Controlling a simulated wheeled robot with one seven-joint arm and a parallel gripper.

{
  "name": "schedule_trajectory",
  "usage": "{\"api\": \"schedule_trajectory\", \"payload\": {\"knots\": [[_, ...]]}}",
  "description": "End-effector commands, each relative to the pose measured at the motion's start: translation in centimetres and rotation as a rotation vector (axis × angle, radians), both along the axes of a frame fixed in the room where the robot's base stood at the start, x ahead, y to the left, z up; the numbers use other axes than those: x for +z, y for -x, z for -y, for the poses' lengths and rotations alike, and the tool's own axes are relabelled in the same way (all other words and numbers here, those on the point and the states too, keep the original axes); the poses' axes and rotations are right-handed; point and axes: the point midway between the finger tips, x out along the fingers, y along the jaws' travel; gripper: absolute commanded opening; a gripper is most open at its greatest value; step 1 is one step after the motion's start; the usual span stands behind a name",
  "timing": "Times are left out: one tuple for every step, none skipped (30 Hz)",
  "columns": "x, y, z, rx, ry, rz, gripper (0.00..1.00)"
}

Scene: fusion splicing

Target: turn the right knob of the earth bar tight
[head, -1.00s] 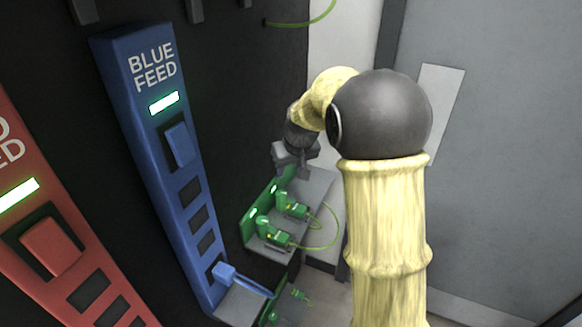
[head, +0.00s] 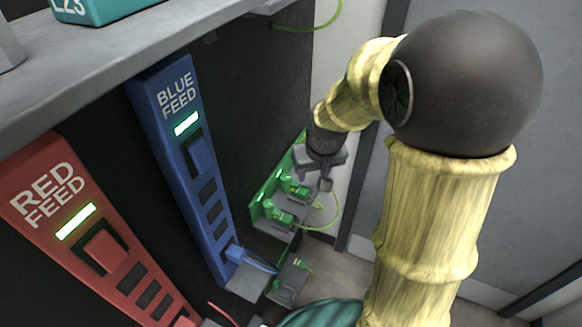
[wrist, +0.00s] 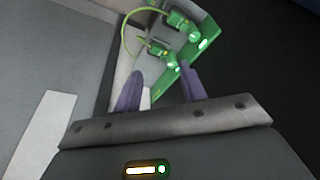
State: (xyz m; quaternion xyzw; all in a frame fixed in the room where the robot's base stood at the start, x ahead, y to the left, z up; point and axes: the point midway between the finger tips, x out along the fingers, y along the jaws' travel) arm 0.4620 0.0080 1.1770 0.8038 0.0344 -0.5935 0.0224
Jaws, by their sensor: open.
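The earth bar (head: 266,191) is a green strip low on the dark panel, with lit green marks. It carries two green knob fittings joined by a looping green-yellow cable. The right knob (head: 293,187) is the farther one in the head view, and the left knob (head: 277,213) is nearer. In the wrist view the right knob (wrist: 160,50) appears to be the one closer to my fingers. My gripper (head: 313,177) is open beside the bar's right end, partly covering it. Its purple fingers (wrist: 160,88) are apart, with no knob between them.
A grey shelf (head: 306,222) juts out beneath the knobs. The blue feed (head: 183,120) and red feed (head: 75,225) panels stand to the left. A grey wall (head: 365,110) is close on the right. A grey ledge (head: 130,70) crosses the upper left.

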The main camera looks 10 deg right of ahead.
Motion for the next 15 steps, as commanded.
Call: {"api": "schedule_trajectory", "payload": {"knots": [[2.2, 1.9, 0.2, -0.013, 0.001, -0.012, 0.41], [2.8, 2.9, 0.2, -0.019, 0.002, -0.017, 0.41], [3.4, 4.2, 0.3, -0.030, 0.002, -0.026, 0.41], [3.9, 5.2, 0.4, -0.037, 0.004, -0.031, 0.41], [4.3, 6.2, 0.5, -0.043, 0.004, -0.037, 0.41], [4.7, 7.4, 0.6, -0.053, 0.005, -0.044, 0.41], [5.0, 8.2, 0.6, -0.058, 0.005, -0.049, 0.41], [5.3, 9.0, 0.7, -0.063, 0.006, -0.052, 0.41], [5.5, 9.8, 0.7, -0.070, 0.006, -0.058, 0.41], [5.6, 10.3, 0.8, -0.073, 0.006, -0.060, 0.41], [5.6, 10.8, 0.8, -0.076, 0.007, -0.063, 0.41], [5.7, 11.2, 0.8, -0.079, 0.007, -0.066, 0.41], [5.6, 11.4, 0.8, -0.081, 0.008, -0.067, 0.41], [5.6, 11.5, 0.9, -0.082, 0.007, -0.068, 0.41], [5.5, 11.6, 0.9, -0.083, 0.007, -0.068, 0.41]]}}
